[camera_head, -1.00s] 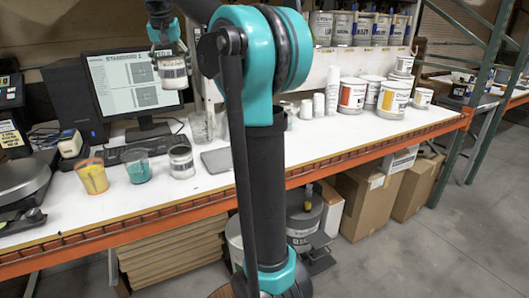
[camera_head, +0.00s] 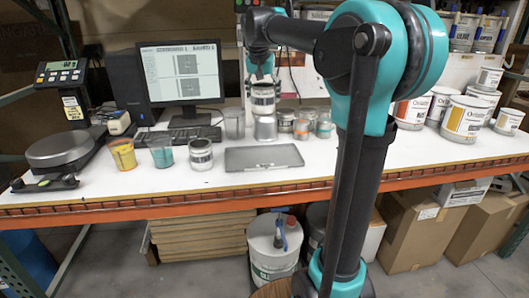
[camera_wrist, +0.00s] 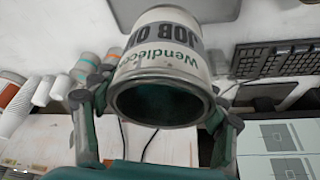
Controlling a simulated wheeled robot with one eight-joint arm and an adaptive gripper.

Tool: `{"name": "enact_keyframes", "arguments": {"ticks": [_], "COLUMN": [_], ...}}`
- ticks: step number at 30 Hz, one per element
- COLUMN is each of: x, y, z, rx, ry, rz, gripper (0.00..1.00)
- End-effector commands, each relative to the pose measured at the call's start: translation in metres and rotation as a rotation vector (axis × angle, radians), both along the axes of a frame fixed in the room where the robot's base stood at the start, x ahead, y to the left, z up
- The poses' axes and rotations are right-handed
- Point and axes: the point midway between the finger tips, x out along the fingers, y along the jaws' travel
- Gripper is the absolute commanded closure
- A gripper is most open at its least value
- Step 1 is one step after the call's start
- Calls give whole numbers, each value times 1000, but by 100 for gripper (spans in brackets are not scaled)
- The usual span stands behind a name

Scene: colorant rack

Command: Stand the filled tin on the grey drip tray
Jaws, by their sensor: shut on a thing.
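My gripper (camera_head: 262,78) is shut on a white-labelled metal tin (camera_head: 263,98), held upright above the bench behind the tray. In the wrist view the tin (camera_wrist: 160,62) sits between the fingers. Its open mouth shows a dark teal inside, and its label reads "Wendleco" and "JOB 01". The grey drip tray (camera_head: 264,158) lies flat and empty on the white bench, nearer than the tin. A grey edge, probably the tray's (camera_wrist: 175,8), shows at the top of the wrist view.
A metal container (camera_head: 265,128) stands below the held tin. Left of the tray stand another tin (camera_head: 200,154), a teal cup (camera_head: 161,153) and a yellow cup (camera_head: 122,155). Small pots (camera_head: 302,128) stand behind it. A monitor (camera_head: 183,73) and keyboard (camera_head: 180,136) are at back left.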

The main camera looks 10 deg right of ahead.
Motion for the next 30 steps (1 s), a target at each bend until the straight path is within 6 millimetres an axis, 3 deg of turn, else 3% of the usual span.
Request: {"name": "enact_keyframes", "arguments": {"ticks": [18,30], "x": [0,0], "y": [0,0], "z": [-134,-167], "rx": [0,0], "ry": [0,0], "rz": [0,0], "gripper": [63,63]}}
